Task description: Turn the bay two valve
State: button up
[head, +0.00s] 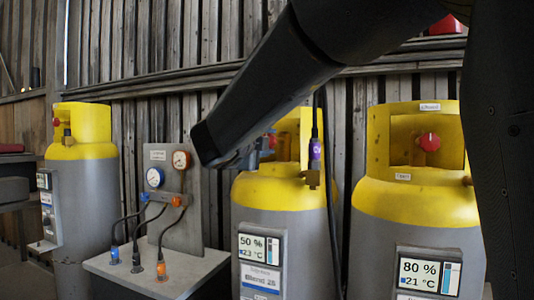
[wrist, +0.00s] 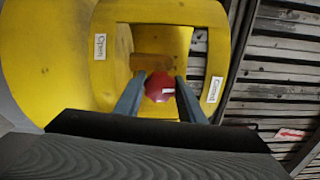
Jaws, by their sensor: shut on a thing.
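The red valve knob (wrist: 160,86) sits inside the yellow collar of a cylinder and has a small white mark on its face. In the wrist view my gripper (wrist: 160,92) has one finger on each side of the knob and is shut on it. The collar (wrist: 112,52) carries an "Open" label (wrist: 100,45) at left and a "Closed" label (wrist: 214,89) at right. In the head view my gripper (head: 245,158) reaches the collar of the middle cylinder (head: 284,192), whose display reads 50 % and 23 °C. My arm hides most of that knob there.
A right cylinder (head: 417,203) with a red knob (head: 429,142) reads 80 %. A left cylinder (head: 82,152) stands beyond a gauge panel (head: 185,205) with hoses. A dark cable (head: 330,190) hangs beside the middle cylinder. A plank wall (head: 225,100) stands close behind.

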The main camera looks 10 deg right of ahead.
jog(key=shift+m+b, duration=0.6)
jog(key=o, duration=1)
jog(key=shift+o, duration=0.2)
jog(key=shift+a, duration=0.1)
jog(key=v, duration=0.7)
jog(key=shift+s+b, duration=0.3)
jog(key=shift+b, duration=0.1)
jog(key=shift+a, duration=0.15)
